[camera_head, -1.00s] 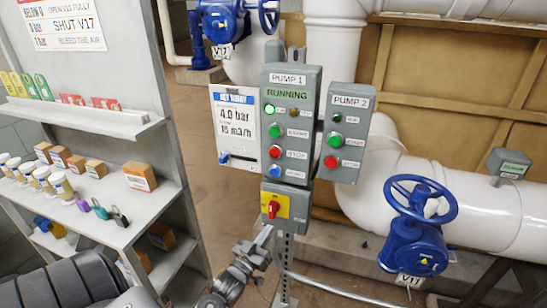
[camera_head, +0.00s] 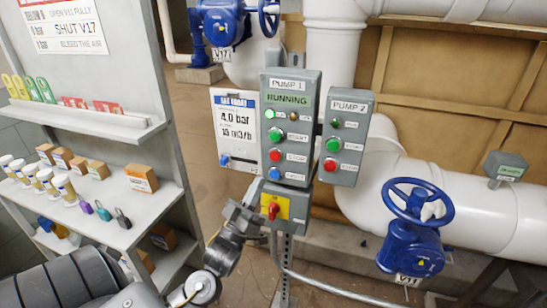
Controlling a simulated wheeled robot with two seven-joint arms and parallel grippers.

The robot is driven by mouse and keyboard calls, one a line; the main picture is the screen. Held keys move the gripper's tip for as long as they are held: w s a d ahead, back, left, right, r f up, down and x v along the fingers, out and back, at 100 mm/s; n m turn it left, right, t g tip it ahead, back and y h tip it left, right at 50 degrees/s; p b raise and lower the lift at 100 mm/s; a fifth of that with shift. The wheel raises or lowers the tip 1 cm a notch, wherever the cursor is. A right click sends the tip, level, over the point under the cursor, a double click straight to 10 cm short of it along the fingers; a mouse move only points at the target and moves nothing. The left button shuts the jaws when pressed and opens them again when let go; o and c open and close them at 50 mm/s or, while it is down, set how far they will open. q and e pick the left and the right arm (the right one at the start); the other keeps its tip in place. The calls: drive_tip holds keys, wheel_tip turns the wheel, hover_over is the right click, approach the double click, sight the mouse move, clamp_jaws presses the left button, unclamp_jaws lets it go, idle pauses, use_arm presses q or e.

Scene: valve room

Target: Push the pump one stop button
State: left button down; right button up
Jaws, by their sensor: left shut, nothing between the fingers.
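The Pump 1 box (camera_head: 299,152) is a grey panel with a green "RUNNING" display. Its red stop button (camera_head: 275,155) sits below a green start button (camera_head: 275,134) and above a blue button (camera_head: 275,173). My left gripper (camera_head: 255,187) is shut and empty. Its tip points up, in the picture just below and left of the blue button. The stop button is in plain view above the tip; how far in depth the two are apart I cannot tell. My right gripper is not in view.
The Pump 2 box (camera_head: 345,135), with its own red button (camera_head: 330,164), hangs to the right. A gauge sign (camera_head: 236,130) hangs at left. Below is a yellow plate with a red switch (camera_head: 273,209). A shelf (camera_head: 110,230) stands left, a blue valve wheel (camera_head: 416,201) right.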

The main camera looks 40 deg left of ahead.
sight(276, 153)
use_arm(q)
drive_tip(key=shift+w+a+b, duration=0.4)
drive_tip(key=shift+w+a, duration=0.1)
drive_tip(key=shift+w, duration=0.9)
drive_tip(key=shift+w+a+b, duration=0.35)
drive_tip(key=shift+w+a, duration=0.1)
drive_tip(key=shift+w, duration=0.9)
drive_tip(key=shift+w+a+b, duration=0.4)
drive_tip(key=shift+w+a, duration=0.1)
drive_tip(key=shift+w, duration=0.9)
drive_tip(key=shift+w, duration=0.1)
drive_tip(key=shift+w+a, duration=0.15)
drive_tip(key=shift+w, duration=0.15)
drive_tip(key=shift+w+a, duration=0.15)
drive_tip(key=shift+w, duration=0.25)
drive_tip(key=shift+s, duration=0.15)
drive_tip(key=shift+s+d, duration=0.3)
drive_tip(key=shift+s, duration=0.35)
